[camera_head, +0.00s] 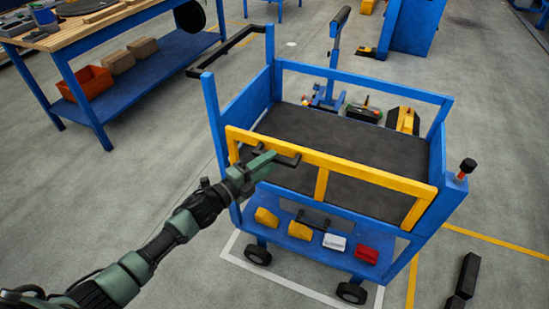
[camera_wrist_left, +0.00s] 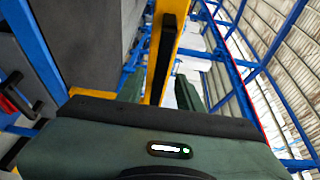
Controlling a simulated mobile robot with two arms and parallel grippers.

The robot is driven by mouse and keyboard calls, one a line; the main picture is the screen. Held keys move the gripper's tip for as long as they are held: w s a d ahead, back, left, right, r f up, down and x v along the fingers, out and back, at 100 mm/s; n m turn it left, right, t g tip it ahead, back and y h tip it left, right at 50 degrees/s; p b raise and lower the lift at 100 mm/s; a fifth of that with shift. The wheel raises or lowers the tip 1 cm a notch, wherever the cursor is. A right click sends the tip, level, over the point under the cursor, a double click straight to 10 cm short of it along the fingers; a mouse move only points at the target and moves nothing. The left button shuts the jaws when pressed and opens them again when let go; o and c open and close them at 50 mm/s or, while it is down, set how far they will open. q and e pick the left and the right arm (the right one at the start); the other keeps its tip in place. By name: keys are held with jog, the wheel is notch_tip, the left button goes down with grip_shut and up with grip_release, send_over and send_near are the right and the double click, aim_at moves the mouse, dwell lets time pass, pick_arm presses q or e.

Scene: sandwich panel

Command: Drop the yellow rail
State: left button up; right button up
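The yellow rail (camera_head: 330,163) stands raised along the near side of the blue cart (camera_head: 222,135), above its dark deck (camera_head: 330,139). A black handle sits on the rail near its left part; it also shows in the left wrist view (camera_wrist_left: 171,45). My left gripper (camera_head: 278,160) is at this handle. In the left wrist view the green fingers of the left gripper (camera_wrist_left: 160,92) are apart, with the handle and the yellow rail between them and a gap visible beside the right finger. Contact with the handle cannot be made out. My right gripper is not in view.
Yellow, white and red items lie on the cart's lower shelf (camera_head: 284,229). Tools stand beyond the deck. Dark blocks (camera_head: 466,276) lie on the floor at right. A workbench (camera_head: 95,35) stands at upper left; floor between is clear.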

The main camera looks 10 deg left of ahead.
pick_arm(q)
jog(key=shift+x, duration=1.4)
grip_shut()
dwell(0.4)
